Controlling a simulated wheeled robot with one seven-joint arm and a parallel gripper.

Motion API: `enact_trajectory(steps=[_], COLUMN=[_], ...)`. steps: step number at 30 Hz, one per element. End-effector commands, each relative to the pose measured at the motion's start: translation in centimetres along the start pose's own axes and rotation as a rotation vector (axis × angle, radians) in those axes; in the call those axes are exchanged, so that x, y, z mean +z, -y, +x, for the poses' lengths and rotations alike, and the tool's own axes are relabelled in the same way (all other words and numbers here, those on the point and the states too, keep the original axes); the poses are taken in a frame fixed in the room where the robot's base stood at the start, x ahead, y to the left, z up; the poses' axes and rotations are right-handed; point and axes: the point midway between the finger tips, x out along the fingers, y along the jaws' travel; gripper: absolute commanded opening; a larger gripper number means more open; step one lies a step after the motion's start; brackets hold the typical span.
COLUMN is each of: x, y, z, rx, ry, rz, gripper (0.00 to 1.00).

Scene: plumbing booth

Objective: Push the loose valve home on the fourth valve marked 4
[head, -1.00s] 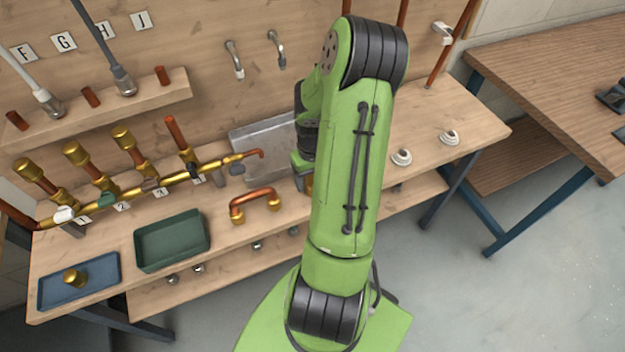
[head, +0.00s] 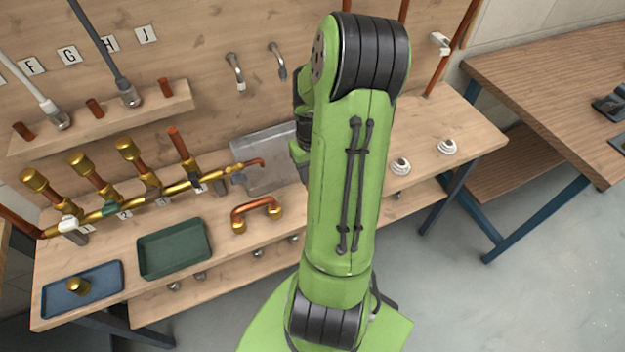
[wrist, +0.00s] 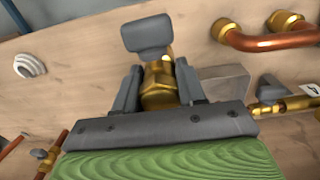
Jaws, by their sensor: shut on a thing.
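The loose valve is a brass body (wrist: 158,88) with a grey handle (wrist: 148,35). My gripper (wrist: 158,95) is shut on its brass body in the wrist view. In the head view my arm hides the gripper and the held valve. The fourth branch, marked 4 (head: 201,188), is at the right end of the brass manifold (head: 150,195). Its bare copper pipe (head: 181,145) has no brass cap, unlike the other three. In the wrist view the label 4 (wrist: 312,89) and brass fittings (wrist: 285,106) are at the right, apart from the held valve.
A bent copper pipe with brass ends (head: 256,210), a green tray (head: 196,262) and a blue tray (head: 50,300) holding a brass cap (head: 79,286) lie on the bench. White round fittings (head: 400,166) sit on the right.

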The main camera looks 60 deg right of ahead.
Motion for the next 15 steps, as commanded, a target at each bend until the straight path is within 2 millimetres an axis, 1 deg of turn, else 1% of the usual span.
enact_trajectory(steps=[1, 3, 6, 15], x=[-0.1, -0.1, 0.0, 0.0], y=[0.0, 0.0, 0.0, 0.0], z=[-1.4, -2.5, -3.5, -5.7], rx=[0.003, 0.002, 0.001, 0.0], ry=[-0.004, -0.003, 0.0, 0.0], rz=[0.0, 0.0, 0.001, 0.0], gripper=[0.0, 0.0, 0.0, 0.0])
